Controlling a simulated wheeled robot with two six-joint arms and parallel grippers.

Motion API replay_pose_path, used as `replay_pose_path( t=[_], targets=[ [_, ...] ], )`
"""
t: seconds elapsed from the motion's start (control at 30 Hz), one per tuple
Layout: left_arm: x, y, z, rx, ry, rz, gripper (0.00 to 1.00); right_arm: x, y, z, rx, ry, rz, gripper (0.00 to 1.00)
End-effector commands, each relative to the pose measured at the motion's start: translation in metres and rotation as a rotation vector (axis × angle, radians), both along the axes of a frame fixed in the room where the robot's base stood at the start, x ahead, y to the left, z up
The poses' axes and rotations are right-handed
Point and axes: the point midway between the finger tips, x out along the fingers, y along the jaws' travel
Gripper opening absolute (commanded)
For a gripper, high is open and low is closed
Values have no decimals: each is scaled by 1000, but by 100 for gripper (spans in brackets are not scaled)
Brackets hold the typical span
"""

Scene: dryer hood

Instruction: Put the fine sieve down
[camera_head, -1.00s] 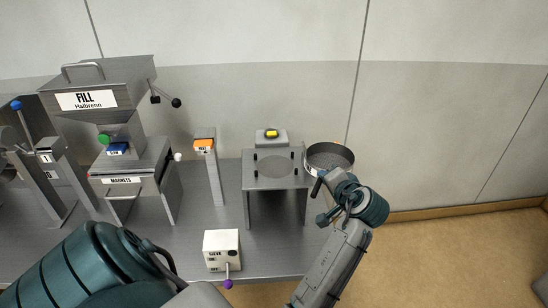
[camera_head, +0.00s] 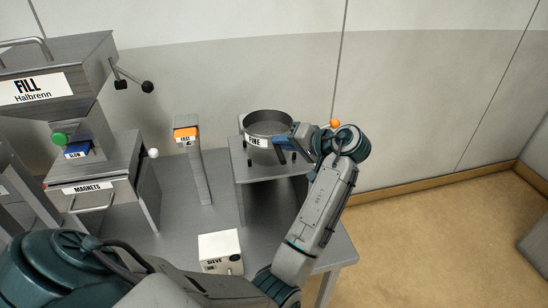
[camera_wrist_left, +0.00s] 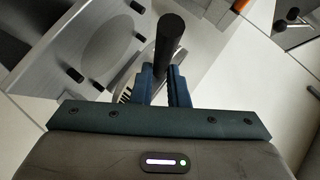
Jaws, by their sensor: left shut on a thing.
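The fine sieve (camera_head: 258,141), a round grey metal pan with a FINE label, is over the flat-topped stand (camera_head: 240,172) in the head view. Whether it rests on the stand or hovers just above is unclear. My left gripper (camera_head: 287,143) comes from the right and is shut at the sieve's right side. The left wrist view shows a black rod (camera_wrist_left: 170,38) between the fingers (camera_wrist_left: 162,85), and the stand top (camera_wrist_left: 50,85) with a round opening and dark pegs. The sieve's pan is hard to make out there. My right gripper is not in view.
Left of the stand are a post with an orange FAST box (camera_head: 186,134), the FILL hopper (camera_head: 85,60) and the MAGNETS unit (camera_head: 150,190). A white SIEVE box (camera_head: 222,246) stands in front. Open floor (camera_head: 430,235) lies to the right.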

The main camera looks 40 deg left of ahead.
Motion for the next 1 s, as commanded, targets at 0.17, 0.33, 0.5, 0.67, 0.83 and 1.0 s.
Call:
replay_pose_path(
  t=[0.17, 0.33, 0.5, 0.67, 0.83, 1.0],
  targets=[
    [0, 1, -23, 4, 2, -1, 0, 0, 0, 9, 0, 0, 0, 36],
    [0, 1, -40, 4, 1, -1, 0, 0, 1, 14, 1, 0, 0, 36],
    [0, 1, -62, 4, -1, -1, 0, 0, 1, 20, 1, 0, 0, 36],
    [0, 1, -67, 3, -3, -1, 0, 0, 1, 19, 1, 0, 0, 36],
    [0, 0, -68, 1, 0, -2, 30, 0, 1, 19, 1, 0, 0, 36],
    [0, 0, -67, 1, 0, -2, 36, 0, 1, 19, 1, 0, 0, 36]
  ],
)
